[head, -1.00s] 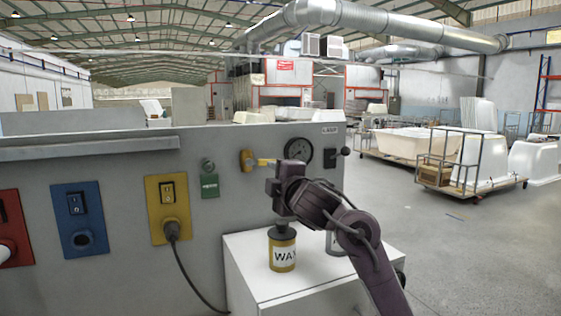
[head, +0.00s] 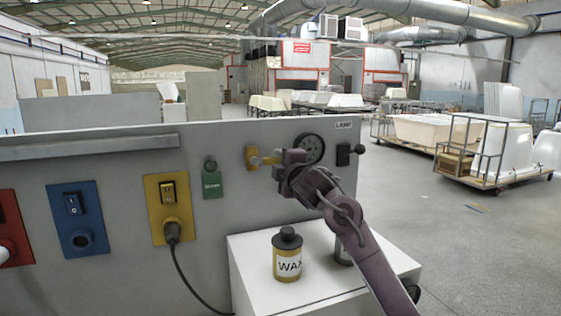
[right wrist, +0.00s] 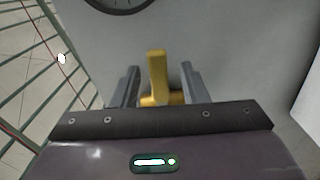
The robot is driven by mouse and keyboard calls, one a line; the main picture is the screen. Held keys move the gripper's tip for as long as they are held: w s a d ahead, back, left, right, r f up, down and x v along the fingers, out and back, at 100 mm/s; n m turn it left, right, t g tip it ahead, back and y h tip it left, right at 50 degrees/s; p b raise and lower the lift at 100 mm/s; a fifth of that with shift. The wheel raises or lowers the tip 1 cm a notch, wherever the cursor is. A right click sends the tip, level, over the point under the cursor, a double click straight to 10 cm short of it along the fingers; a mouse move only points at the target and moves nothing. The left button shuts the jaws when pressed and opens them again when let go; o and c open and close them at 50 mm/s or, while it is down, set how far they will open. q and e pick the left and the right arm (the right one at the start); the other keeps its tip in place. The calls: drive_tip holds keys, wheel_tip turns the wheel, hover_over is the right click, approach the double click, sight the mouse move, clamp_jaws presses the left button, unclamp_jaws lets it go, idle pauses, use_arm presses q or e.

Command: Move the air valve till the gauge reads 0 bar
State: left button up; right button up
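The yellow air valve (head: 252,157) is on the grey panel, its lever pointing right in the head view. The round dark gauge (head: 310,147) is to its right, partly covered by my right arm; its reading is too small to tell. My right gripper (head: 279,159) is at the lever's end. In the right wrist view, the yellow lever (right wrist: 157,75) stands between the two grey fingers of the gripper (right wrist: 160,85), with a gap on each side, so it is open. The gauge's edge (right wrist: 120,5) shows at the top there. My left gripper is out of view.
A black lever switch (head: 345,153) is right of the gauge. Below, a wax can (head: 288,258) stands on a white cabinet (head: 300,297), with another can partly behind my arm. Yellow, blue and red sockets are at left.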

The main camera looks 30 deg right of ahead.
drive_tip(key=shift+s+a+r, duration=0.1)
clamp_jaws()
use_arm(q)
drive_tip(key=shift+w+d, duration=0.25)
use_arm(e)
drive_tip(key=shift+r+n, duration=0.25)
drive_tip(key=shift+n, duration=0.35)
unclamp_jaws()
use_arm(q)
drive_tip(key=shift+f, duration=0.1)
